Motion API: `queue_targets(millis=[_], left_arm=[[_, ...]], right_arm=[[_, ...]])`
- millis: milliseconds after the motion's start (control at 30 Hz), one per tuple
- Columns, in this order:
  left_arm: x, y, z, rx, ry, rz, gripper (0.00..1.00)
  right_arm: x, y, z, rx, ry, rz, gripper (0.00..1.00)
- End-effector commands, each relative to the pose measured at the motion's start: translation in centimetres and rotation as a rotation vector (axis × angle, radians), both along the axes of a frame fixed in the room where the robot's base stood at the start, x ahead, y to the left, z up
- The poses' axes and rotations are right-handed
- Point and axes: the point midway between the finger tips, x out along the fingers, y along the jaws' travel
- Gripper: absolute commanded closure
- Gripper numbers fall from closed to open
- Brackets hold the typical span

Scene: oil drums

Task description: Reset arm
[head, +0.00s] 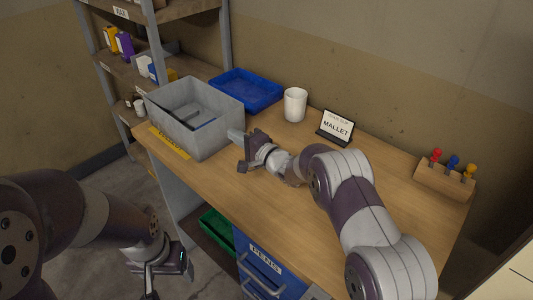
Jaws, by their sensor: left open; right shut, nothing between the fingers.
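My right gripper (243,146) is shut and empty. It is over the wooden table, just right of the grey bin (211,142), with its arm reaching in from the lower right; whether it touches the bin I cannot tell. My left gripper (170,281) is open and empty, low at the front left, off the table's edge and above the floor. The grey bin holds a dark item and something bluish, only partly visible behind its wall.
A blue tray (246,91), a white cup (295,105), a "MALLET" sign (336,127) and a wooden holder with coloured pegs (444,181) stand along the back of the table (395,175). A shelf (180,68) rises at the left. A blue drawer (268,272) is below.

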Motion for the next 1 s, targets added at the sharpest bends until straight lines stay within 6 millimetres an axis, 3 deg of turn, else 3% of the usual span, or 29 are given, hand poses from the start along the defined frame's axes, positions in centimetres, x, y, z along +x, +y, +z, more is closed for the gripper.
queue_targets(millis=[300,600,667,767,867,900,1000], left_arm=[[0.0,0.0,-0.4,0.0,0.0,0.0,0.21],[0.0,0.0,-0.3,0.0,0.0,0.0,0.21],[0.0,0.0,0.0,0.0,0.0,0.0,0.21],[0.0,0.0,1.1,0.0,0.0,0.0,0.21],[0.0,0.0,2.5,0.0,0.0,0.0,0.21],[0.0,0.0,2.9,0.0,0.0,0.0,0.21],[0.0,0.0,3.7,0.0,0.0,0.0,0.21]], right_arm=[[-4.9,-4.9,0.0,-0.001,-0.001,-0.001,1.0],[-5.9,-6.1,0.2,-0.018,-0.005,-0.011,1.0],[-5.7,-6.9,0.7,-0.091,-0.012,-0.056,1.0],[-6.0,-10.5,1.5,-0.386,-0.007,-0.188,1.0],[-9.9,-16.2,1.8,-0.829,0.086,-0.253,1.0],[-12.6,-18.3,1.7,-0.993,0.147,-0.226,1.0],[-20.2,-21.6,1.1,-1.285,0.295,-0.063,1.0]])
